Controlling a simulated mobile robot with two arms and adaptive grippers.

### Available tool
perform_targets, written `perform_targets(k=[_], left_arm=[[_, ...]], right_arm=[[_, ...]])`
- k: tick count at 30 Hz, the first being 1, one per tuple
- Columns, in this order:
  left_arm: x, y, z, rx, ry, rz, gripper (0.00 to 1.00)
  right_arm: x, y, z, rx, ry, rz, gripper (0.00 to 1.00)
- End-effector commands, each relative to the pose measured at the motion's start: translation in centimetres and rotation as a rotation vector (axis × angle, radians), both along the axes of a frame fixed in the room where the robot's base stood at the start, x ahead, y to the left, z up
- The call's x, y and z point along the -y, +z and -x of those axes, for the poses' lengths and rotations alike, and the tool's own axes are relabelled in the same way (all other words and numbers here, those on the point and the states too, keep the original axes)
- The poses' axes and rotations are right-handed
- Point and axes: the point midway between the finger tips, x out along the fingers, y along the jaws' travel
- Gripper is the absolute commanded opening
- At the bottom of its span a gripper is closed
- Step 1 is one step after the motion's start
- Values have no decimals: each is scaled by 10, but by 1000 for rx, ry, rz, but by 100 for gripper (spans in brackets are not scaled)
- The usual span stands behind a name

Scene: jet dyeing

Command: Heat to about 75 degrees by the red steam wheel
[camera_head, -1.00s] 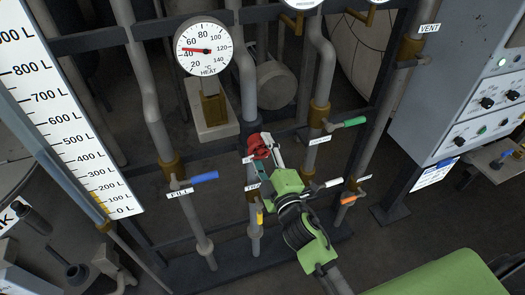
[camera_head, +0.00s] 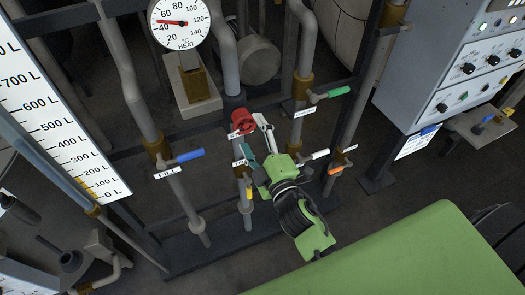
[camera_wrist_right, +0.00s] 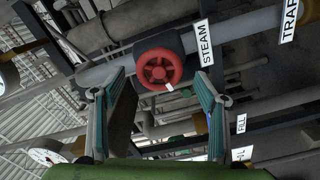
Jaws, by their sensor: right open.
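The red steam wheel (camera_head: 242,121) sits on a grey pipe in the middle of the head view. In the right wrist view the red wheel (camera_wrist_right: 158,68) lies beside the STEAM label (camera_wrist_right: 204,42), ahead of and between my finger tips. My right gripper (camera_head: 254,139) is open, just below the wheel; its fingers frame the wheel in the right wrist view (camera_wrist_right: 156,84) and hold nothing. I cannot tell whether a finger touches it. The HEAT gauge (camera_head: 180,24) has its red needle between 40 and 60. My left gripper is out of view.
The blue FILL handle (camera_head: 178,161) is left of the wheel. A green handle (camera_head: 339,91), a white handle (camera_head: 320,154) and an orange handle (camera_head: 336,169) are to its right. A yellow handle (camera_head: 249,192) is below. The control panel (camera_head: 462,68) stands at right.

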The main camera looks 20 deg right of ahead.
Motion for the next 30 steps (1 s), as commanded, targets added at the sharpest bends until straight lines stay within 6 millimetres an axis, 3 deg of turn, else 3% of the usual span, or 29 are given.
perform_targets(k=[6,12,18,30], left_arm=[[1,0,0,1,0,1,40],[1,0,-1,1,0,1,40],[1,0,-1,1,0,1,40],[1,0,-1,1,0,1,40]], right_arm=[[2,-1,43,-3,-2,-3,67],[3,0,68,-2,-1,0,67],[3,1,78,1,0,1,67],[3,1,78,1,0,1,67]])
